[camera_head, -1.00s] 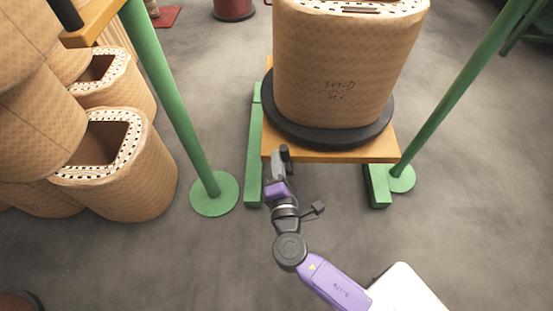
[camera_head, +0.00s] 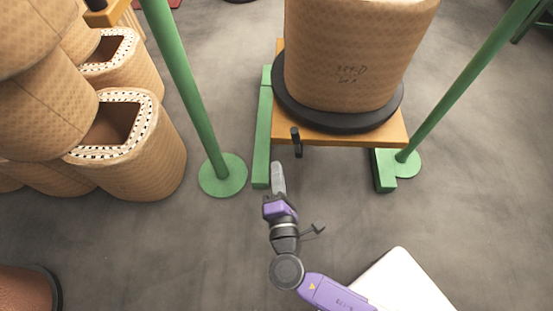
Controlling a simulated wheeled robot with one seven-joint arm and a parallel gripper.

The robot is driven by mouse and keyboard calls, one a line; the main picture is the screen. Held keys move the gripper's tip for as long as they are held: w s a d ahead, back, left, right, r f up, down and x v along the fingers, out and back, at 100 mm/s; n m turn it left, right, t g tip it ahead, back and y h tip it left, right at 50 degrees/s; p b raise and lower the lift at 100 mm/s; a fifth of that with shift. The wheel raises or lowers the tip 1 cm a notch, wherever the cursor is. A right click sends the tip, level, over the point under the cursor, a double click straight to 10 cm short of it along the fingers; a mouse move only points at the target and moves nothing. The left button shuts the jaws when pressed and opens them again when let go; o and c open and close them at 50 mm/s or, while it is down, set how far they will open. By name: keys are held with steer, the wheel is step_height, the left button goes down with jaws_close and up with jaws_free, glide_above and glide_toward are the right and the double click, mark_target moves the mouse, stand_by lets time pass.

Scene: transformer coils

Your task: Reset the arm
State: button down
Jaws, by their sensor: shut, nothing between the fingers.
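My arm, purple and black, reaches up from the lower right of the head view. My gripper (camera_head: 278,178) is shut and empty, a grey narrow tip pointing away from me. It is in front of the wooden platform (camera_head: 350,133) and beside the foot of the green stand (camera_head: 262,140). A short black handle (camera_head: 296,142) sticks out from the platform's front edge, a little above and right of my gripper, apart from it in the picture. A tan wrapped coil (camera_head: 350,60) with handwriting stands upright on a black round disc (camera_head: 335,115) on the platform.
Several tan coils (camera_head: 145,165) are stacked at the left. Green poles (camera_head: 180,80) with round bases (camera_head: 222,176) stand on both sides of the platform. A reddish-brown round object (camera_head: 25,290) is at the lower left. The grey floor between is clear.

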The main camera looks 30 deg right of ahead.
stand_by(0.6)
steer(key=s+a+f+m+g+y, duration=0.1)
steer(key=s+a+m+g+y, duration=0.1)
steer(key=s+a+m+y, duration=0.45)
steer(key=s+d+r+m+y, duration=0.1)
steer(key=s+d+r+m, duration=0.1)
steer(key=s+r+m, duration=0.3)
steer(key=s+d+r+m+t, duration=0.1)
steer(key=s+d+r+m, duration=0.15)
steer(key=s+r, duration=0.4)
steer(key=s+d+r+m+y, duration=0.1)
steer(key=s+d+r+m, duration=0.2)
steer(key=s, duration=0.4)
step_height(320, 180, up, 33)
steer(key=p, duration=3.2)
steer(key=shift+a, duration=0.4)
